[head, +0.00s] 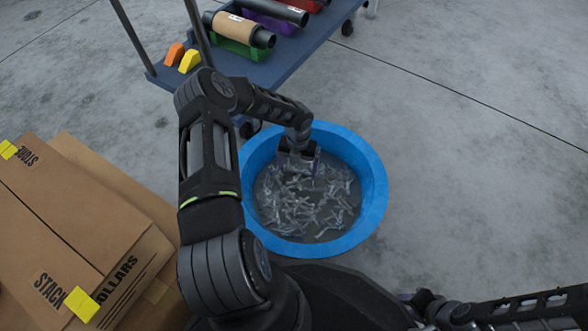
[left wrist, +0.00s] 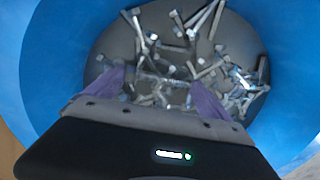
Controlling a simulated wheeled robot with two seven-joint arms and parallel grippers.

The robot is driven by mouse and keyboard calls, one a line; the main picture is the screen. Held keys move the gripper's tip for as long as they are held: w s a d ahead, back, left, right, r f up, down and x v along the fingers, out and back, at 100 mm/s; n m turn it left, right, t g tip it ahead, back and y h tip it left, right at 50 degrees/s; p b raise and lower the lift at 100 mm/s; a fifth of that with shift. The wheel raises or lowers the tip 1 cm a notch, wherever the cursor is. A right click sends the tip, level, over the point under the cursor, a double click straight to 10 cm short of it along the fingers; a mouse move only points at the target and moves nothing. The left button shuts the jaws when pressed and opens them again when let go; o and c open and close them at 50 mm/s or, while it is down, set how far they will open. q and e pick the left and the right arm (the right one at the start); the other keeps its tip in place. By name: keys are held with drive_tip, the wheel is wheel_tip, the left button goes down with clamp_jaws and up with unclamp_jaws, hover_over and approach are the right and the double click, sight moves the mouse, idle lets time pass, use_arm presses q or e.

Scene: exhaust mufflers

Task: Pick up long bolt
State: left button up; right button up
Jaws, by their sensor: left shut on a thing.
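A round blue tub (head: 372,180) stands on the floor, with many silver bolts (head: 300,215) lying loose across its dark bottom. Long and short bolts lie mixed at different angles. My left gripper (head: 298,158) reaches into the far part of the tub. In the left wrist view, the purple fingers of my left gripper (left wrist: 161,88) point down into the bolts. They are shut on a bolt (left wrist: 160,80) that seems to lie across between them; its length is hard to tell. More loose bolts (left wrist: 205,20) lie ahead of the fingers. My right gripper is not in view.
Cardboard boxes (head: 85,220) are stacked left of the tub. A blue cart (head: 270,75) behind it carries rolls, coloured bins and orange and yellow pieces. The floor (head: 480,170) to the right is clear.

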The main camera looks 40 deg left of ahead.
sight(297, 170)
use_arm(q)
drive_tip(key=shift+r, duration=0.1)
wheel_tip(297, 170, up, 10)
drive_tip(key=p, duration=0.4)
drive_tip(key=shift+p, duration=0.4)
